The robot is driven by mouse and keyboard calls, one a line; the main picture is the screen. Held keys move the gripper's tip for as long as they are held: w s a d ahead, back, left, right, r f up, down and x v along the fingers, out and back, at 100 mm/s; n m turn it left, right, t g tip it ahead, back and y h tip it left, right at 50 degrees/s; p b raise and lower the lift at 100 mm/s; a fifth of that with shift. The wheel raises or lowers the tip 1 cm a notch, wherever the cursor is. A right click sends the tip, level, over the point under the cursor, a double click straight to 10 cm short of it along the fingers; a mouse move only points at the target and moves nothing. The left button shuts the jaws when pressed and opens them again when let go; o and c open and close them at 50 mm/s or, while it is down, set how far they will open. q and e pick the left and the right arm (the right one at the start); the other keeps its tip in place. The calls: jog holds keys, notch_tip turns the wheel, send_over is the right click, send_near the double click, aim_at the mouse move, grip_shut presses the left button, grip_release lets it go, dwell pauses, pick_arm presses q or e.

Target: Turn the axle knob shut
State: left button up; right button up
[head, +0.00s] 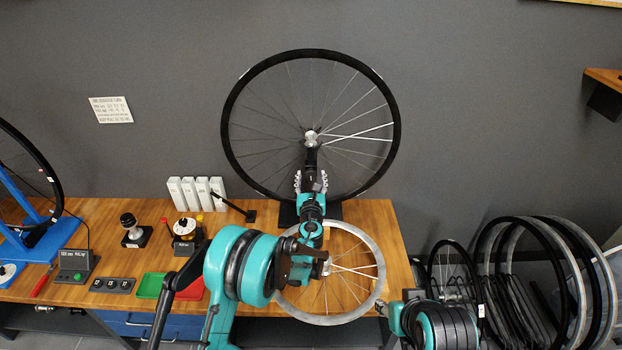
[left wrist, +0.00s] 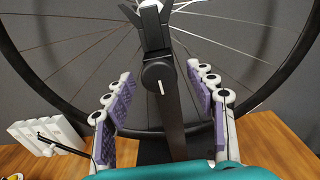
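The axle knob (left wrist: 158,78) is a dark round knob with a white line standing near upright, on the black stand post (left wrist: 171,125) in the left wrist view. My left gripper (head: 311,178) is at the post below the hub (head: 311,138). In the left wrist view its purple-padded fingers (left wrist: 159,72) are spread to either side of the post and knob, with gaps on both sides. It holds nothing.
White boxes (head: 198,193), small tools, and green (head: 150,285) and red trays stand to the left. Wheels on a rack (head: 520,290) fill the lower right.

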pick_arm(q)
jog(key=s, duration=1.2)
jog(key=s+a+r+n+g+y, duration=0.2)
jog(key=s+a+r+n+g, duration=0.15)
jog(key=s+a+n, duration=0.45)
jog(key=s+a+r+n+g+y, duration=0.2)
jog(key=s+a+r+n+g, duration=0.15)
jog(key=a+n, duration=0.75)
jog(key=s+f+n+g+h, duration=0.2)
jog(key=s+n, duration=0.6)
jog(key=s, duration=0.3)
jog(key=s+d+f+n+g+h, duration=0.1)
jog(key=s+f+n+g+h, duration=0.1)
jog(key=s+n, duration=0.6)
jog(key=s, duration=0.3)
jog(key=shift+s+n, duration=0.25)
jog(key=shift+n, duration=0.15)
